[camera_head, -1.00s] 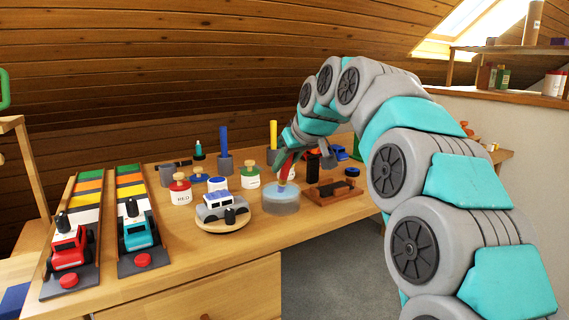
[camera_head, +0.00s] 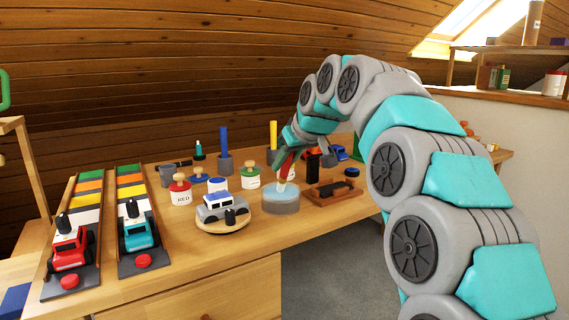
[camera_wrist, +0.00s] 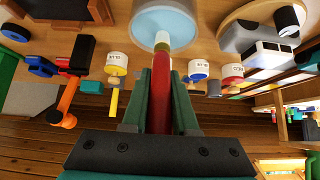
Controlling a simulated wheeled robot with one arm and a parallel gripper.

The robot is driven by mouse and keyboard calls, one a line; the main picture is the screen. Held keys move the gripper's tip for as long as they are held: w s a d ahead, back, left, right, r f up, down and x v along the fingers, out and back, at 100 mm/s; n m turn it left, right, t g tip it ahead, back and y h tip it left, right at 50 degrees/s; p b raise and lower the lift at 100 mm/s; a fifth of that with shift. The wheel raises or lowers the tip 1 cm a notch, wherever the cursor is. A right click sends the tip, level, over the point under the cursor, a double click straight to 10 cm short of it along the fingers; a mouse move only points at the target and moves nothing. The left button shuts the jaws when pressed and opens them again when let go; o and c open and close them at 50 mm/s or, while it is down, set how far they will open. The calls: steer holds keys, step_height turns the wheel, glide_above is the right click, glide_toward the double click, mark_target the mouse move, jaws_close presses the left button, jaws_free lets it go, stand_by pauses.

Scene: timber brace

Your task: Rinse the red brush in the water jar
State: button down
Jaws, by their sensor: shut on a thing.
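The red brush (camera_wrist: 161,85) is clamped between the two green fingers of my gripper (camera_wrist: 161,100) in the wrist view. Its pale tip (camera_wrist: 162,42) points at the water jar (camera_wrist: 146,24) and overlaps the jar's opening. In the head view the water jar (camera_head: 281,204) is a clear round jar with blue water on the desk. My gripper (camera_head: 291,158) is above it, with the brush slanting down and its tip at the jar's mouth. I cannot tell how deep the tip is in the water.
A wooden tray with a black block (camera_head: 334,191) is close on the right. Labelled paint pots, such as the red one (camera_head: 181,192), stand behind. The desk front is clear.

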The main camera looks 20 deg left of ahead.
steer(key=shift+r+p, duration=2.1)
steer(key=shift+r, duration=1.05)
steer(key=shift+s+d, duration=0.1)
